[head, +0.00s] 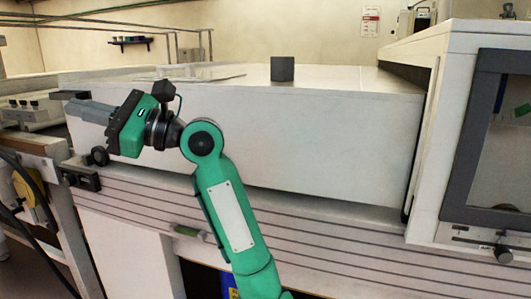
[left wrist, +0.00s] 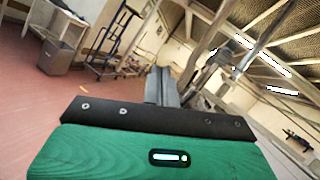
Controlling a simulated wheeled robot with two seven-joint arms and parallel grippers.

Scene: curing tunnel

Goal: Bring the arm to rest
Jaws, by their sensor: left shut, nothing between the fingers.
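My left arm is green and rises from the bottom middle of the head view. Its left gripper (head: 78,106) points left, in front of the left end of a long white housing (head: 290,135). The grey fingers are shut and empty. In the left wrist view the two fingers (left wrist: 161,84) lie together, with nothing between them. My right gripper is in neither view.
A dark grey cube (head: 282,69) sits on top of the housing. A white cabinet with a grey-framed window (head: 500,140) stands at right. A control box (head: 32,115) is at far left. The left wrist view shows open floor (left wrist: 50,110) and a grey bin (left wrist: 60,52).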

